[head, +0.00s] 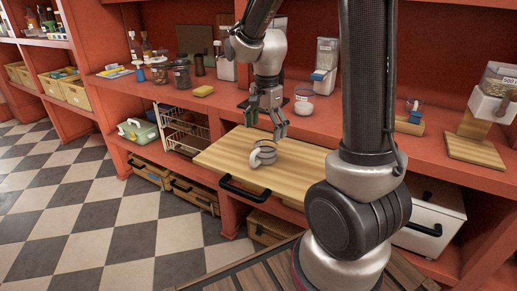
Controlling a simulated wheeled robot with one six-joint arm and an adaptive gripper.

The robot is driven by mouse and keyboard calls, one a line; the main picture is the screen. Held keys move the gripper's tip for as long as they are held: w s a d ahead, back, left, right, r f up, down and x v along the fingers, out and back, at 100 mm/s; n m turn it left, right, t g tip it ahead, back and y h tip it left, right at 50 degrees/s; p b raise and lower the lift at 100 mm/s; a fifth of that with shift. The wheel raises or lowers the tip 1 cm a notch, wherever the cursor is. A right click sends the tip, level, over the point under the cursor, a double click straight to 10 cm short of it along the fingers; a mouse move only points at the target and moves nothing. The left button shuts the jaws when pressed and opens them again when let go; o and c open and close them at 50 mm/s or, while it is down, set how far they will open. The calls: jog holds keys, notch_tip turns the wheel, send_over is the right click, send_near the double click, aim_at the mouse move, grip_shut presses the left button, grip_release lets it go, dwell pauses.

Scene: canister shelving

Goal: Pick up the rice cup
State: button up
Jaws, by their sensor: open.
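A small pale grey cup with dark bands and a handle (263,154), which looks like the rice cup, rests on the light wooden pull-out board (222,159). Its handle points to the left; I cannot tell whether it stands upright or is tilted. My gripper (267,124) points down just above and behind the cup. Its fingers are apart and nothing shows between them. No contact with the cup is visible.
A glass jar with white contents (303,106) stands on the red counter behind, right of my gripper. A dispenser (325,64) stands behind it. A yellow sponge (203,91) lies at left. The board's left part is clear. A white box (430,222) sits below at right.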

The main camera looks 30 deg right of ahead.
aim_at(264, 142)
jog(key=shift+f+m, duration=0.1)
jog(key=shift+m, duration=0.4)
jog(key=shift+f, duration=0.4)
jog(key=f, duration=0.7)
jog(key=shift+w+d, duration=0.1)
jog(key=shift+w, duration=0.3)
jog(key=shift+r, duration=0.1)
jog(key=c, duration=1.2)
